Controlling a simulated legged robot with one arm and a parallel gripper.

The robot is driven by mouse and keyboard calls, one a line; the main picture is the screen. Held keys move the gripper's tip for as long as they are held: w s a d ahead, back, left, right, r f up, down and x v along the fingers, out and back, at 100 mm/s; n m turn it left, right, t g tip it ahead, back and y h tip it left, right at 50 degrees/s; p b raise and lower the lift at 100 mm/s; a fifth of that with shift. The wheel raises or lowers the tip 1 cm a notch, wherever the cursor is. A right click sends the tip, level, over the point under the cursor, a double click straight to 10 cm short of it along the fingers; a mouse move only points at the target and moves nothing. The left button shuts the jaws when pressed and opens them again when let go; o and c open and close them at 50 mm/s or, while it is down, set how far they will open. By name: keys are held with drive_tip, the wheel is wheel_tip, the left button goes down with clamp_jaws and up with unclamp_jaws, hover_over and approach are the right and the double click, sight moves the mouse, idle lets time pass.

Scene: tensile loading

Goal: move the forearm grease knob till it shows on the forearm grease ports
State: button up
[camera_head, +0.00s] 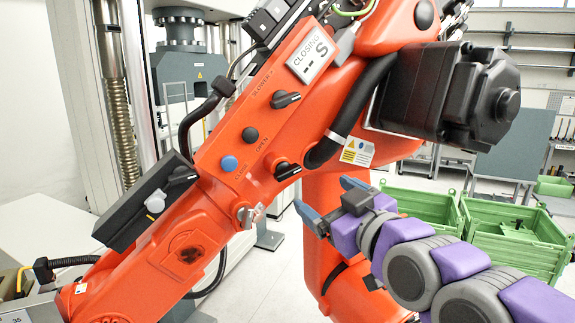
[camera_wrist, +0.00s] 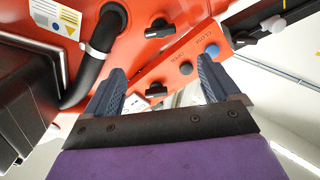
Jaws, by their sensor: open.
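An orange robot forearm (camera_head: 215,150) runs diagonally across the head view. It carries an upper black knob (camera_head: 285,99) by the word SLOWER and a lower black knob (camera_head: 287,170) near a black hose. Both knobs also show in the wrist view, the lower one (camera_wrist: 158,28) and the upper one (camera_wrist: 157,90). I cannot read which is the grease knob, and no grease port marking is legible. My gripper (camera_head: 325,196) is open and empty, right of and below the lower knob in the head view; in the wrist view its fingers (camera_wrist: 160,68) point toward the panel.
A display (camera_head: 312,55) reads CLOSING. The black hose (camera_head: 345,115) and motor housing (camera_head: 450,90) lie close by. Green crates (camera_head: 510,240) stand behind.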

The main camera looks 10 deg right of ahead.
sight(290, 172)
drive_tip(key=p+x, duration=0.3)
drive_tip(key=x, duration=1.2)
drive_tip(key=shift+w+a, duration=0.1)
drive_tip(key=shift+w, duration=0.25)
drive_tip(key=c, duration=1)
drive_tip(key=shift+o, duration=0.2)
